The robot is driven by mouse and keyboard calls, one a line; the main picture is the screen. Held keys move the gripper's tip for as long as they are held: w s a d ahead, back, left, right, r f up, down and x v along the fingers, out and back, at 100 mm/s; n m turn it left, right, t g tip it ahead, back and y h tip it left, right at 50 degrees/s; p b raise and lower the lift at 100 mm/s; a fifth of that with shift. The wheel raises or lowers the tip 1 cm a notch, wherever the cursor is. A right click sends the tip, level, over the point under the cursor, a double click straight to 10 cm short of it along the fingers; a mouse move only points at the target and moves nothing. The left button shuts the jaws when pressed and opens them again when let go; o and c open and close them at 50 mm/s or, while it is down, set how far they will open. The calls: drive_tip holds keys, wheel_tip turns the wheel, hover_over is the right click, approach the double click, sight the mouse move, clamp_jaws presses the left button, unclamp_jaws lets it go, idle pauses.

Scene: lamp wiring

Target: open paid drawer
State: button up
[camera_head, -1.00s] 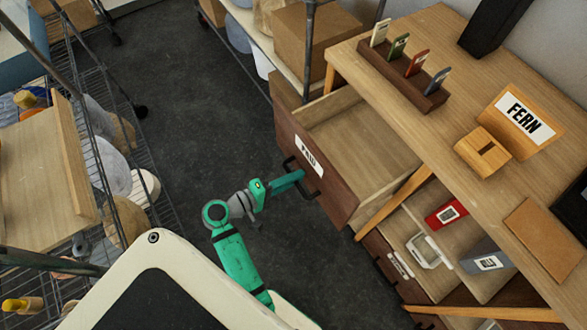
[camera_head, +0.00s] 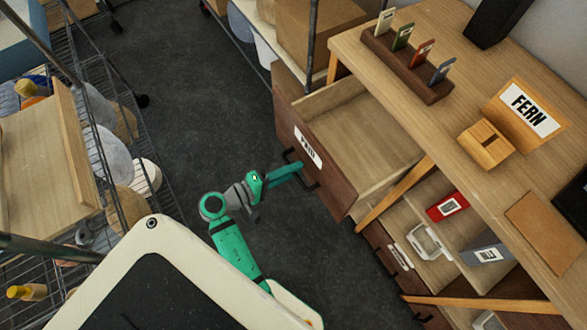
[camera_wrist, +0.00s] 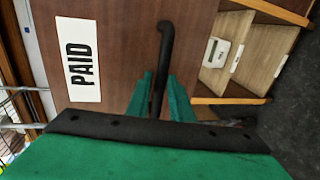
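The paid drawer (camera_head: 326,172) has a dark brown front with a white PAID label (camera_head: 307,146) and stands well out from the wooden desk. Its pale wood inside shows and looks empty. The PAID label is also large at left in the wrist view (camera_wrist: 78,60). A black bar handle (camera_wrist: 165,40) is on the drawer front. My green gripper (camera_wrist: 160,85) has one finger on each side of the handle, close against it, and looks shut on it. In the head view my gripper (camera_head: 299,170) reaches the handle from the left.
The desk top (camera_head: 400,120) carries a card rack (camera_head: 408,65), a FERN sign (camera_head: 530,108) and a small wooden box (camera_head: 487,143). Lower open drawers (camera_head: 440,235) hold a red item and a grey box. A wire shelf (camera_head: 120,115) stands left; dark floor (camera_head: 190,100) lies between.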

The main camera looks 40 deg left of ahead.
drive_tip(key=v, duration=1)
drive_tip(key=shift+s, duration=0.1)
drive_tip(key=s+d+f+m+g+y, duration=0.2)
drive_tip(key=d+f+g+y, duration=0.35)
drive_tip(key=d+f, duration=0.8)
drive_tip(key=s+d+r+m+t, duration=0.3)
drive_tip(key=d+r+m, duration=0.2)
drive_tip(key=r, duration=0.4)
drive_tip(key=s+d+r+m+t, duration=0.3)
drive_tip(key=d+r+m, duration=0.3)
drive_tip(key=d+r, duration=0.2)
wheel_tip(320, 180, up, 2)
drive_tip(key=shift+s+r, duration=0.15)
drive_tip(key=shift+s, duration=0.55)
